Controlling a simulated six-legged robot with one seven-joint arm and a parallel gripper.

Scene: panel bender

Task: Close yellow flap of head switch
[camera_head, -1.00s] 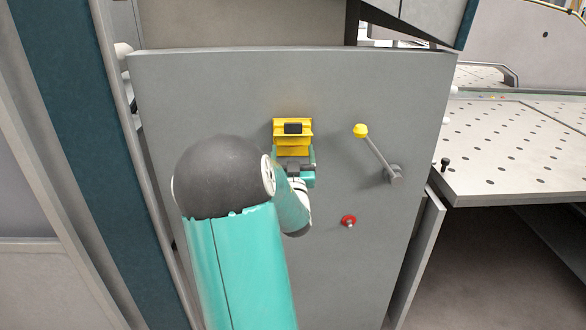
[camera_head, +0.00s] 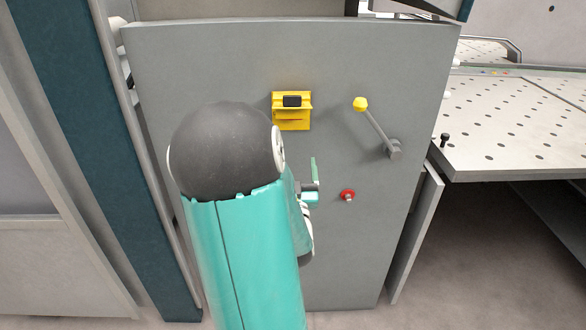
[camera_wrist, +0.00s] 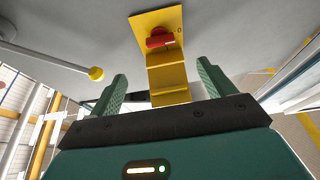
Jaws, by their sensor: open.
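The yellow head switch (camera_head: 291,118) is mounted on the grey panel, with a dark rectangular part near its top. In the wrist view its yellow back plate (camera_wrist: 148,20) carries a red knob (camera_wrist: 160,40), which is uncovered. The stepped yellow flap (camera_wrist: 168,80) stands open, away from the knob. My gripper (camera_head: 313,184) is below and slightly right of the switch, apart from it, partly hidden by my arm. In the wrist view the two teal fingers of my gripper (camera_wrist: 160,88) are spread and empty, with the flap's end showing between them.
A grey lever with a yellow ball (camera_head: 360,104) sticks out right of the switch; the ball also shows in the wrist view (camera_wrist: 95,73). A red button (camera_head: 348,195) is close to my gripper's right. A perforated table (camera_head: 520,125) stands at the right.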

